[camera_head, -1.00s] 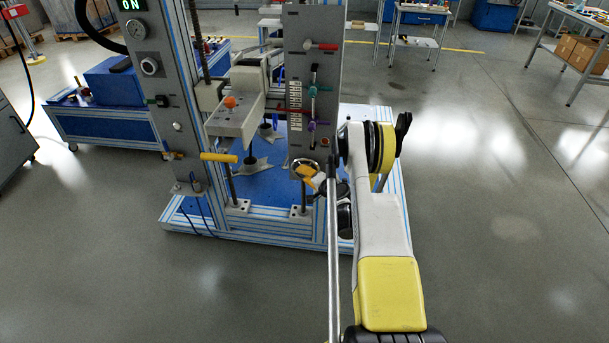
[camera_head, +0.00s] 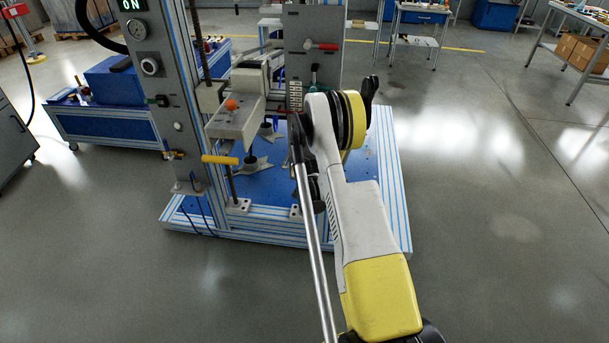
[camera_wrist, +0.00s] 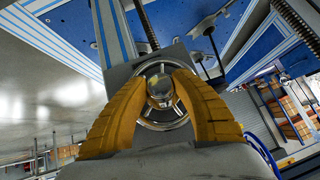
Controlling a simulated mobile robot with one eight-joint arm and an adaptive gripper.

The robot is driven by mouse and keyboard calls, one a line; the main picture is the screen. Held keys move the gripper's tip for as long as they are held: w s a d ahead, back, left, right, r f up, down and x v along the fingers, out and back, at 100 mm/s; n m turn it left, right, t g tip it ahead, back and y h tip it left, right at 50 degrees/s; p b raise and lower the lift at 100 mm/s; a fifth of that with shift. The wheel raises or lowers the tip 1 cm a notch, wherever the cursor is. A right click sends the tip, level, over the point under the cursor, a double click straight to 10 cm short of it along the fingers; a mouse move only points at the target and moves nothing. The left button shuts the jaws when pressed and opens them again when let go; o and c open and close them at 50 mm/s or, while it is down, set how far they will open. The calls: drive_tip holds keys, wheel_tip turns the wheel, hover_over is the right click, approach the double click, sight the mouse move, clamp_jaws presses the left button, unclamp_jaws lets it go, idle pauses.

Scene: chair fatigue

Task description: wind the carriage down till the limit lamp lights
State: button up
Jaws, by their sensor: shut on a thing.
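A handwheel (camera_wrist: 165,122) with a bright metal rim sits on a grey plate in the wrist view. My gripper (camera_wrist: 160,82) has its two orange-yellow fingers closed around a round silver knob (camera_wrist: 159,87) at the wheel. In the head view my arm hides the wheel and my fingers. The carriage seems to be the pale block (camera_head: 232,122) with an orange knob, between the two columns above the blue base. No lit limit lamp can be made out; my arm covers the lower part of the right panel (camera_head: 312,25).
The left column (camera_head: 165,95) carries a green "ON" display (camera_head: 131,5), gauges and a yellow handle (camera_head: 220,160). The blue base plate (camera_head: 365,165) lies under the frame. A blue cart (camera_head: 105,125) stands at the left.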

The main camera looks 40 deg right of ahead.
drive_tip(key=n+g+h, duration=0.1)
drive_tip(key=g+h, duration=0.1)
drive_tip(key=shift+w+a+n+g, duration=0.1)
drive_tip(key=shift+n+g, duration=0.2)
drive_tip(key=shift+n, duration=0.1)
drive_tip(key=shift+n+g+h, duration=0.7)
drive_tip(key=shift+g+h, duration=0.2)
drive_tip(key=shift+h, duration=0.1)
drive_tip(key=shift+f, duration=0.1)
drive_tip(key=o, duration=1.2)
drive_tip(key=v, duration=0.7)
